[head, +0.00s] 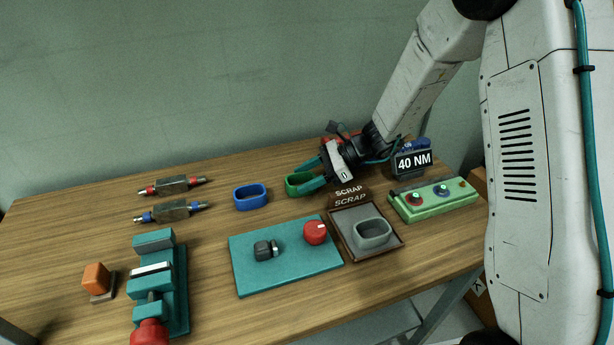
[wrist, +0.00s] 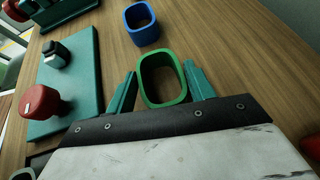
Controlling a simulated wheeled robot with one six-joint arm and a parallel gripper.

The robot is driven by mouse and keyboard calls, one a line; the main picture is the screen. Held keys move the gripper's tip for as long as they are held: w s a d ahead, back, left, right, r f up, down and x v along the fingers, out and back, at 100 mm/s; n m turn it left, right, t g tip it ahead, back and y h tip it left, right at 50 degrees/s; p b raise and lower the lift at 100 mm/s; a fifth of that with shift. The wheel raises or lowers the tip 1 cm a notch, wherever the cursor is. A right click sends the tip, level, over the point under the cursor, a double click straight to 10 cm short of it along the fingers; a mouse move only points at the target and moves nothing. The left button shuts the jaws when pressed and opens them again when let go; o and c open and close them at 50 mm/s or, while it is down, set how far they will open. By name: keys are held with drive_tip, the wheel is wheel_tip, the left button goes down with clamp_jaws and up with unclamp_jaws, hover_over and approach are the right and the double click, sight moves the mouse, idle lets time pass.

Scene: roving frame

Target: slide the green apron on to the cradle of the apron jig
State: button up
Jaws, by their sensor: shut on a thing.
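The green apron (head: 299,185), a rounded open ring, is between the teal fingers of my gripper (head: 312,178) toward the back of the bench. In the wrist view the apron (wrist: 163,80) has a finger of my gripper (wrist: 160,88) on each side, and wood shows through its opening. The gripper is shut on it. A teal plate (head: 285,281) with a dark stub (head: 265,250) and a red knob (head: 316,232) lies in front. A teal block fixture (head: 177,285) with a red knob stands at left. I cannot tell which is the apron jig.
A blue ring (head: 251,197) stands left of the apron. A grey ring (head: 373,234) sits in the brown scrap tray (head: 345,246). A green control box (head: 433,201) and a 40 NM display (head: 413,162) are at right. Two tools (head: 172,185) and an orange block (head: 96,277) are left.

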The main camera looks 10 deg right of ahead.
drive_tip(key=shift+f, duration=0.15)
drive_tip(key=o, duration=1)
